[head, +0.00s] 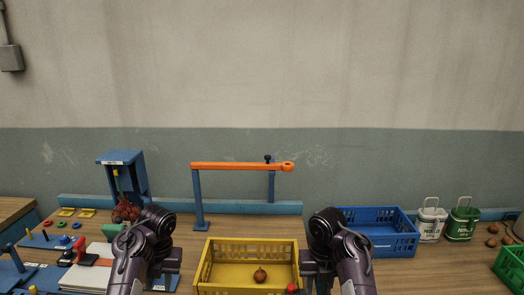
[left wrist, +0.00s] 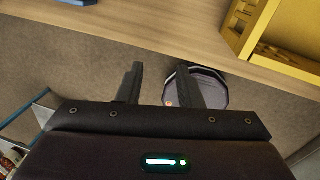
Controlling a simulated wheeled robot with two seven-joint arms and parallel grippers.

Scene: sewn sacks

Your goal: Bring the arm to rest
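My left arm comes up at the lower left of the head view, with its gripper (head: 166,278) low over the table's front. In the left wrist view its two dark fingers (left wrist: 160,85) stand apart with nothing between them, over the floor beyond the table edge. My right arm is bent at the right of the yellow crate (head: 222,253). The right gripper (head: 316,276) points down beside that crate; its fingertips are hidden. A brown onion (head: 260,275) lies in the yellow crate, apart from both grippers.
An orange bar (head: 235,166) on blue posts spans behind the crate. A blue crate (head: 380,215), a white container (head: 430,222), a green container (head: 461,223) and a green crate (head: 512,262) stand right. A blue stand (head: 122,158) with a red net is left. Wood (head: 225,224) shows between.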

